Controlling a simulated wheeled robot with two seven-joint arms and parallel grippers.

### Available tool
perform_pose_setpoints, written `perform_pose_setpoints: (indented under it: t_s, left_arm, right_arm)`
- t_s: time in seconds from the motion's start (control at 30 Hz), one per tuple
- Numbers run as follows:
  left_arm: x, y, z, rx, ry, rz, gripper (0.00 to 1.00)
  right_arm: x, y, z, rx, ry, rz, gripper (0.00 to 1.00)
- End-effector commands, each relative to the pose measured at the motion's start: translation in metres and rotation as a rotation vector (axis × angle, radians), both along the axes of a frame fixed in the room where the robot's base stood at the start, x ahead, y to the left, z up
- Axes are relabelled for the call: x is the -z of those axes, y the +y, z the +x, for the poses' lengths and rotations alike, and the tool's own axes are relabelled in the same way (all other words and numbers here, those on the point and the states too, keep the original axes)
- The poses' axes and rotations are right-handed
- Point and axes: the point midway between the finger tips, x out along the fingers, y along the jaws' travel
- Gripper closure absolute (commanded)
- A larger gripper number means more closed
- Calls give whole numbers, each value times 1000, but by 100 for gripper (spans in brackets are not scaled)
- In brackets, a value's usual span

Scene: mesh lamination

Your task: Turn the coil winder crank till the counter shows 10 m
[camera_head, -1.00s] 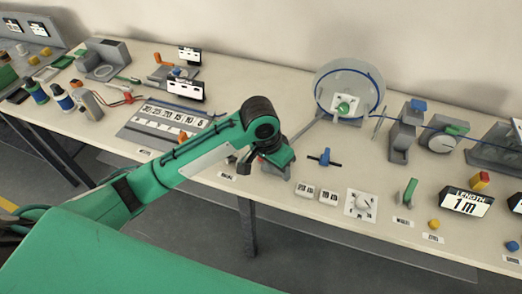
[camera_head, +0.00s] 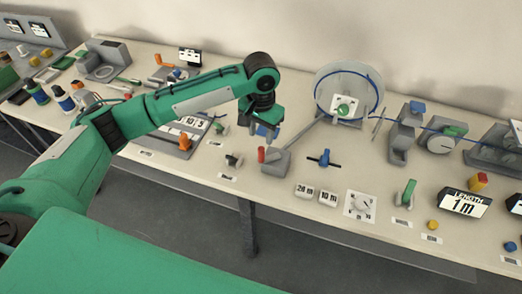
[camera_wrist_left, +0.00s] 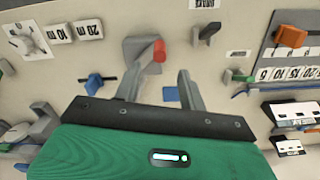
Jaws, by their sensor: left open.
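The coil winder (camera_head: 331,84) is a clear disc with blue line around it and a green hub. A grey bar runs down from it to a grey crank base (camera_head: 276,164) with a red crank handle (camera_head: 262,154). The red handle (camera_wrist_left: 159,51) also shows in the left wrist view, just beyond and between the fingertips. The length counter (camera_head: 465,203) reads 1 m. My left gripper (camera_head: 262,132) is open and empty, pointing down above the handle; its fingers (camera_wrist_left: 158,82) stand apart. My right gripper is not in view.
A blue-handled lever (camera_head: 324,158), 20 m and 10 m blocks (camera_head: 316,194) and a dial (camera_head: 361,205) stand right of the crank. A small black-knobbed part (camera_head: 233,160) is to its left. Number strips, a small screen and a grey stand with orange are further left.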

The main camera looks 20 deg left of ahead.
Motion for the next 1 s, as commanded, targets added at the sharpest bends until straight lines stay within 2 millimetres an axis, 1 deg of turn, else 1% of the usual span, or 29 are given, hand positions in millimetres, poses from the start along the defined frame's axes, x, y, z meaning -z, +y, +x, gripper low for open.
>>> perform_pose_setpoints:
  t_s: [0.03, 0.2, 0.3, 0.4, 0.5, 0.6, 0.87, 0.97, 1.0]
  left_arm:
    - [10, 1, -1, 0, 4, 2, 59]
    - [46, 0, -1, -1, 2, 1, 59]
    - [63, 1, -1, 0, 2, 2, 59]
    - [77, 0, -1, 0, 1, 1, 59]
    - [86, 0, -1, 1, 0, 0, 59]
    - [90, 0, 0, 1, -2, -1, 59]
    - [92, 0, 0, 1, -2, -1, 59]
    - [92, 0, 0, 1, -2, -1, 76]
    - [91, 0, 0, 1, -2, -1, 84]
  right_arm:
    - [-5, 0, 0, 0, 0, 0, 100]
    - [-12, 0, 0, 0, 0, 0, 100]
    - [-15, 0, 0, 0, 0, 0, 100]
    - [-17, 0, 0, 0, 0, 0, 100]
    - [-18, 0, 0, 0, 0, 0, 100]
    - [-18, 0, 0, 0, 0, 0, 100]
    - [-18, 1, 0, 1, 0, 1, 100]
    - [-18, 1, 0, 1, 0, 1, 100]
    - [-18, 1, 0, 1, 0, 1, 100]
